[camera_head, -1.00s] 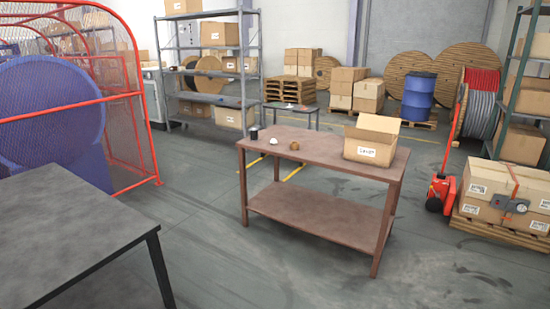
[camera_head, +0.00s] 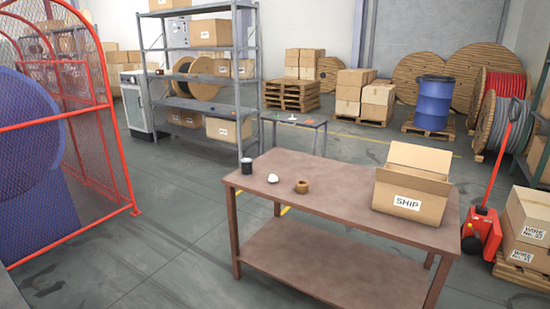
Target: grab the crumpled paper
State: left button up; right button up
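A small white lump that looks like the crumpled paper (camera_head: 273,178) lies on the brown table (camera_head: 330,197), toward its left end. It sits between a dark cup (camera_head: 246,166) on its left and a small brown ring-shaped object (camera_head: 302,187) on its right, apart from both. Neither of my grippers is in the head view.
An open cardboard box marked SHIP (camera_head: 412,190) stands on the table's right end. A red pallet jack (camera_head: 482,232) is right of the table. A red mesh cage (camera_head: 95,150) stands at the left. The floor (camera_head: 170,235) between cage and table is clear.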

aim_at(273, 179)
jog(key=i, duration=1)
jog(key=i+z, duration=0.1)
jog(key=i, duration=0.85)
jog(key=j, duration=0.05)
